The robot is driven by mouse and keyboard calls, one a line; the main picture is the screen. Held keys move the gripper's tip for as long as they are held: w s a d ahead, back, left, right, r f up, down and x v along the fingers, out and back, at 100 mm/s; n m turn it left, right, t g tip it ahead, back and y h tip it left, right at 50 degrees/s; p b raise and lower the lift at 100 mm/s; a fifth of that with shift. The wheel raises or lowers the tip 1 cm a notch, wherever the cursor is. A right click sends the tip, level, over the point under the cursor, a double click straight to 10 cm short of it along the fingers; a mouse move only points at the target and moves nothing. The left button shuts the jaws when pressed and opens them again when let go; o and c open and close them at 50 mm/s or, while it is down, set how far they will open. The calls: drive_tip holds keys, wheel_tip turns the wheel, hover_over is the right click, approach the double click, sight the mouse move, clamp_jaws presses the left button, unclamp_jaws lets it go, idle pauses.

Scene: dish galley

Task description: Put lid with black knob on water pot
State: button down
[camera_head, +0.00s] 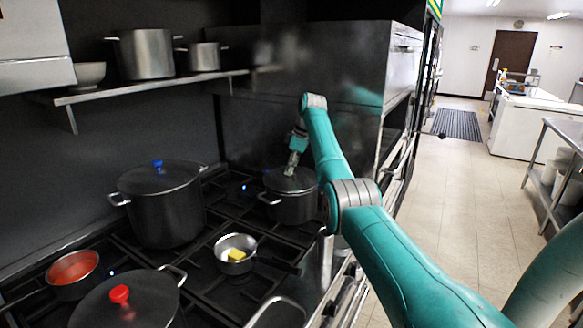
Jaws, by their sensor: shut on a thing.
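My gripper (292,165) points down at the back right of the stove, shut on the top of a dark lid (292,181). Its fingers hide the knob, so I cannot see the knob's colour. The lid is at the rim of a dark grey pot (290,207) with side handles. It looks about level over the pot; I cannot tell whether it rests fully on the rim. The pot's contents are hidden, so no water shows.
A tall pot with a blue-knobbed lid (160,177) stands left. A red-knobbed lid (140,305) covers a front pot. A pan of red liquid (75,272) and a small pan with yellow pieces (235,252) are on the stove. A shelf (150,90) holds pots and a bowl.

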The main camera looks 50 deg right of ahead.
drive_tip(key=shift+f, duration=0.4)
idle(1.0)
drive_tip(key=shift+c, duration=1.2)
unclamp_jaws()
drive_tip(key=shift+r, duration=3.5)
